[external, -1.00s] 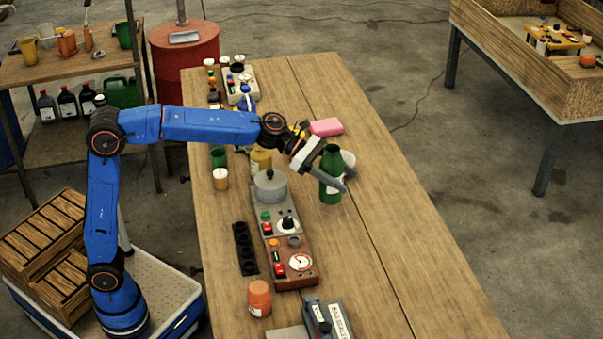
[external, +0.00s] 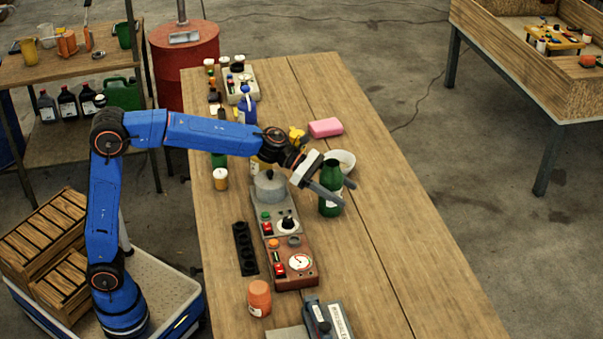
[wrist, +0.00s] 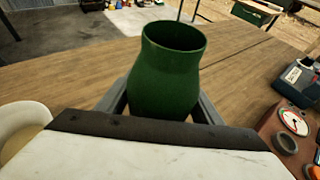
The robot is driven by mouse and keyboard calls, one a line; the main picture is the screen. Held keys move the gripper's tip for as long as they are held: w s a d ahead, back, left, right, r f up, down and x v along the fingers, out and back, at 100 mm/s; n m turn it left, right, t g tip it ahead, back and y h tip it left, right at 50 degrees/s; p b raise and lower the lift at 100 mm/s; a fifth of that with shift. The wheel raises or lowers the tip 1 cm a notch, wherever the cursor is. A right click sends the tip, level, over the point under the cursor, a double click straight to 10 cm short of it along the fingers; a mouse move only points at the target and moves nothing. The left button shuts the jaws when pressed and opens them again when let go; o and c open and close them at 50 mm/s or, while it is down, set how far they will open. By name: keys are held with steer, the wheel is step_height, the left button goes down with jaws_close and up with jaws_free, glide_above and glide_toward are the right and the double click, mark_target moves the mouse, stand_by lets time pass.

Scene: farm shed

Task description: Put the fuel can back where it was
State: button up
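A green can with a handle (external: 122,94), which looks like the fuel can, stands on the lower shelf at the left in the external view. My gripper (external: 349,194) is far from it, over the long workbench. It is shut on a green bottle (external: 330,172) with a pale label. In the wrist view the bottle (wrist: 165,75) is upright, its open mouth up, with a finger close on each side. The fingertips are hidden behind it there. I cannot tell whether the bottle's base touches the bench.
A white bowl (external: 347,157) is just behind the bottle. A pink block (external: 326,128) lies farther back. The bench's right side (external: 410,240) is clear. Dark bottles (external: 67,104) stand beside the green can.

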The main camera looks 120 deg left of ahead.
steer(key=shift+o, duration=0.7)
steer(key=shift+r, duration=0.2)
steer(key=v, duration=1.2)
